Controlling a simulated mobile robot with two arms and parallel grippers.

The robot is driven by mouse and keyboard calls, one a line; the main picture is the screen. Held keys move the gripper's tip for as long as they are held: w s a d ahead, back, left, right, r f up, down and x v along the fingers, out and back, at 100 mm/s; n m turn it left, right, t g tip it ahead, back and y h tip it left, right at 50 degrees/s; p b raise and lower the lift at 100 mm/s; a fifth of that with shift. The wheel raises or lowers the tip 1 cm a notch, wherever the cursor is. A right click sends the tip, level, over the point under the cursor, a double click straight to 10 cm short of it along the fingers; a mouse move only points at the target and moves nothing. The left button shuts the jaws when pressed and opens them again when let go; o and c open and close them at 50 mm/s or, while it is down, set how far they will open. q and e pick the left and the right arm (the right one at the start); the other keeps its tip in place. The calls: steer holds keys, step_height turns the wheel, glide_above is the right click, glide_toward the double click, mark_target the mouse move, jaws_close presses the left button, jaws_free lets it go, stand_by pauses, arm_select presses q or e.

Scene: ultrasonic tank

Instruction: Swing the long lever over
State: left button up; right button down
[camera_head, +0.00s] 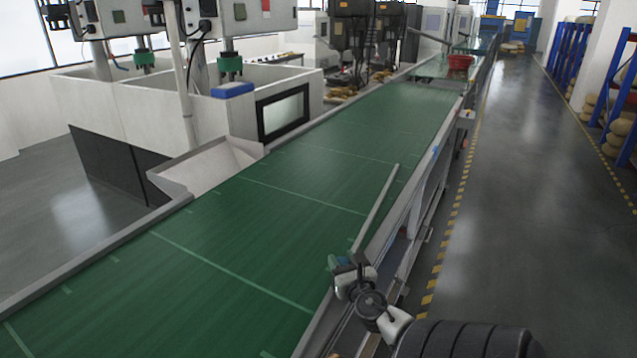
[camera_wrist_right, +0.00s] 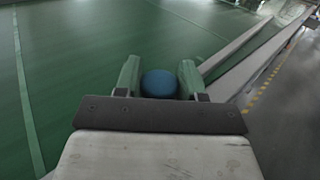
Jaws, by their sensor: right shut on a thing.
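The long lever (camera_head: 376,207) shows in the head view as a thin pale grey bar, slanting up and to the right over the green surface's right edge. My right gripper (camera_head: 345,264) is at the bar's near end. In the right wrist view, a round blue knob (camera_wrist_right: 159,84) sits between the two green fingers of my right gripper (camera_wrist_right: 159,76), which is shut on it. A pale bar (camera_wrist_right: 235,48) runs away to the upper right there. How the knob joins the bar is hidden. My left gripper is not in view.
A long green conveyor surface (camera_head: 290,195) with grey side rails lies under the bar. A white machine tank (camera_head: 150,110) and a chute (camera_head: 205,165) stand on the left. A red basket (camera_head: 460,62) is far back. The floor aisle (camera_head: 530,170) on the right is clear.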

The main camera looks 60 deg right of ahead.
steer(key=s+m+g+h, duration=0.1)
steer(key=s, duration=0.1)
steer(key=shift+s+d+r+p, duration=0.1)
steer(key=shift+s+d+p, duration=0.05)
steer(key=shift+s+p, duration=0.2)
steer(key=shift+s, duration=0.1)
steer(key=shift+f, duration=0.2)
steer(key=c, duration=0.9)
jaws_free()
steer(key=shift+s, duration=0.1)
steer(key=shift+c, duration=0.2)
steer(key=shift+o, duration=1.1)
steer(key=shift+s+r, duration=0.1)
steer(key=shift+s, duration=0.1)
